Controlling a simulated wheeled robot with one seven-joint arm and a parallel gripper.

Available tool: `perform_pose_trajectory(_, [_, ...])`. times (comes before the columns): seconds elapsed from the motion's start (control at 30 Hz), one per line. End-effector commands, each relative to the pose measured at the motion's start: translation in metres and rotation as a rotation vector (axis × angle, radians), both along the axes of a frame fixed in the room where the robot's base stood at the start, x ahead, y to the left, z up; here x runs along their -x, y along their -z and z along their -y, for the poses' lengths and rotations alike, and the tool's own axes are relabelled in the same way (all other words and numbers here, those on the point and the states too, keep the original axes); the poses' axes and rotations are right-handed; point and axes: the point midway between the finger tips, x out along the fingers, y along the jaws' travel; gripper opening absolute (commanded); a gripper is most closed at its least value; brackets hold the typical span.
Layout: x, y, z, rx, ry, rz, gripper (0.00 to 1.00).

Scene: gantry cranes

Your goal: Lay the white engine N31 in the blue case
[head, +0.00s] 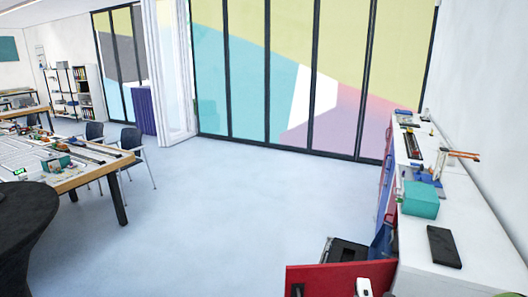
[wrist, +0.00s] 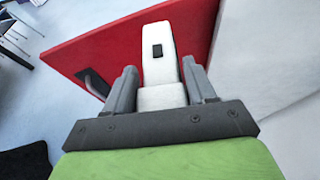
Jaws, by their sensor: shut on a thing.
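The white engine (wrist: 159,45), a narrow white block with a small dark window, stands between the two grey fingers of my gripper (wrist: 161,82) in the wrist view. The gripper is shut on its lower part. In the head view a small white piece with a dark mark, likely the engine (head: 363,286), shows at the bottom edge in front of a red panel. The rest of my gripper is cut off there. I cannot make out the blue case for certain; a blue surface (head: 381,241) shows beside the white counter, partly hidden.
The red panel (head: 322,280) stands close to the engine and also shows in the wrist view (wrist: 110,50). A dark open container (head: 345,252) lies behind it. The white counter (head: 470,250) carries a teal box (head: 420,199) and a black slab (head: 443,247). The floor at centre is clear.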

Motion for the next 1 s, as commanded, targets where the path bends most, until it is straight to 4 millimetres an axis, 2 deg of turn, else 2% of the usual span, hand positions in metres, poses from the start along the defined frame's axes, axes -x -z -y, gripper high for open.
perform_pose_trajectory(0.03, [-0.001,0.014,-0.019,-0.007,-0.026,-0.001,0.14])
perform_pose_trajectory(0.1, [0.0,0.025,-0.042,-0.008,-0.054,-0.001,0.14])
perform_pose_trajectory(0.2, [0.001,0.036,-0.067,-0.01,-0.088,0.002,0.14])
perform_pose_trajectory(0.57, [0.01,0.058,-0.13,0.006,-0.199,0.003,0.14])
perform_pose_trajectory(0.77, [0.025,0.076,-0.176,-0.002,-0.284,0.002,0.14])
perform_pose_trajectory(0.87, [0.031,0.079,-0.19,-0.001,-0.31,0.003,0.14])
perform_pose_trajectory(1.0, [0.032,0.079,-0.192,-0.002,-0.314,0.004,0.14])
